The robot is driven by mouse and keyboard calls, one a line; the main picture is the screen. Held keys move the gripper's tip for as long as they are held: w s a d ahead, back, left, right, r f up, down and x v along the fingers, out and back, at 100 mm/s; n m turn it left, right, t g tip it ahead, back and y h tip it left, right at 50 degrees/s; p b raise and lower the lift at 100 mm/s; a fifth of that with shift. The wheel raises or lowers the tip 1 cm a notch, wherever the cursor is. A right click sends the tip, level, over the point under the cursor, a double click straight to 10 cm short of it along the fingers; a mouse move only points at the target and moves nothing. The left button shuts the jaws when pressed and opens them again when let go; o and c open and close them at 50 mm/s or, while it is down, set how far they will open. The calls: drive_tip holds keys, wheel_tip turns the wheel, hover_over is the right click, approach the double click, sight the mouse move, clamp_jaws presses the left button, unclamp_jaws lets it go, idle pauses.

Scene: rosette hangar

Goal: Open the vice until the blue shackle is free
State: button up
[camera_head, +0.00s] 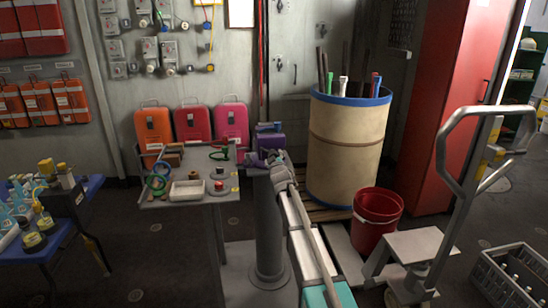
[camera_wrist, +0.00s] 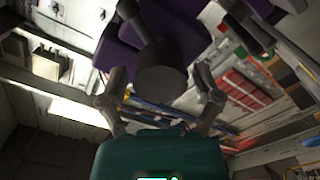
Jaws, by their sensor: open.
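The purple vice (camera_head: 270,138) stands on a grey pedestal at the right end of the small grey table. In the wrist view its purple body (camera_wrist: 190,35) fills the top, with a dark round screw end (camera_wrist: 160,78) and a bar across it facing me. My gripper (camera_wrist: 162,92) is open, with one finger on each side of the screw end; contact cannot be told. In the head view my gripper (camera_head: 262,159) is at the near side of the vice. I cannot make out the blue shackle; the vice's jaws are small and partly hidden.
The grey table (camera_head: 180,202) holds green rings, a white tray (camera_head: 187,190) and a red button. A beige drum (camera_head: 345,145), a red bucket (camera_head: 376,215) and a trolley handle (camera_head: 445,150) crowd the right. A blue table (camera_head: 55,240) is at left.

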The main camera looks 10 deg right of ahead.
drive_tip(key=shift+s, duration=0.1)
drive_tip(key=s, duration=0.7)
idle(0.6)
drive_tip(key=s+d+f+m+g+h, duration=0.1)
drive_tip(key=s+f+m+g, duration=0.2)
drive_tip(key=s+f+g, duration=0.5)
drive_tip(key=s+d+f+m+g, duration=0.15)
drive_tip(key=s+f, duration=0.45)
drive_tip(key=s, duration=0.6)
drive_tip(key=s+a+f+m+g+y, duration=0.15)
drive_tip(key=s+g, duration=0.25)
drive_tip(key=s, duration=0.7)
drive_tip(key=s+a+f+m+g+h, duration=0.1)
drive_tip(key=s+f+g, duration=0.3)
drive_tip(key=s, duration=0.7)
wheel_tip(320, 180, up, 18)
drive_tip(key=p, duration=1.7)
drive_tip(key=shift+w+r, duration=0.2)
drive_tip(key=shift+w, duration=0.2)
